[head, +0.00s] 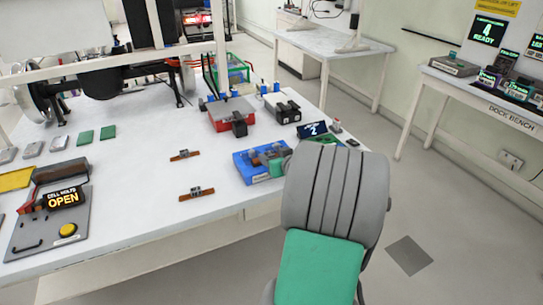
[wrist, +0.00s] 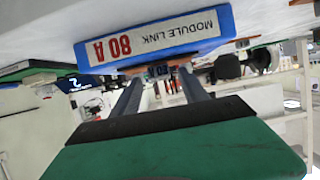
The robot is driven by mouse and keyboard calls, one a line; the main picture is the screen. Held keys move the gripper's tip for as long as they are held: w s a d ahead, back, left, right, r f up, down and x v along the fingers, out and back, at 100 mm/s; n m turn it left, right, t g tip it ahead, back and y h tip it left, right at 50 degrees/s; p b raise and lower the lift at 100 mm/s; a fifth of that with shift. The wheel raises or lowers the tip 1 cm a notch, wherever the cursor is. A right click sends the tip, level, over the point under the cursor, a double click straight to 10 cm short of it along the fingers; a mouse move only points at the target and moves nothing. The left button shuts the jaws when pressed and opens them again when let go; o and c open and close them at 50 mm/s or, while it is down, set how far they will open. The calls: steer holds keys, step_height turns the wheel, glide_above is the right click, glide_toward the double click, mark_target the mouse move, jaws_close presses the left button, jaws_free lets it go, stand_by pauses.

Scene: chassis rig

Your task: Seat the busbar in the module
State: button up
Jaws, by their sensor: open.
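A blue tray (head: 241,170) sits near the table's front edge, right of centre in the head view; the wrist view shows its side, labelled MODULE LINK 80 A (wrist: 205,32), upside down. My gripper (wrist: 160,77) is open, its two fingers reaching to the tray. A small dark block with a blue label and copper-coloured ends (wrist: 189,67) shows at the fingertips; I cannot tell if they touch it. In the head view my arm hides most of the gripper. Two copper bars with dark middles, one farther back (head: 180,155) and one nearer (head: 197,194), lie left of the tray.
A small display (head: 312,130) stands close to my arm. A panel reading CELL VOLTS OPEN (head: 30,235) lies at the front left. The tabletop between it and the copper bars is clear.

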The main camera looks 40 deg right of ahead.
steer(key=v, duration=1)
steer(key=shift+s+a+b, duration=0.2)
steer(key=shift+s+b, duration=0.05)
steer(key=shift+b, duration=0.05)
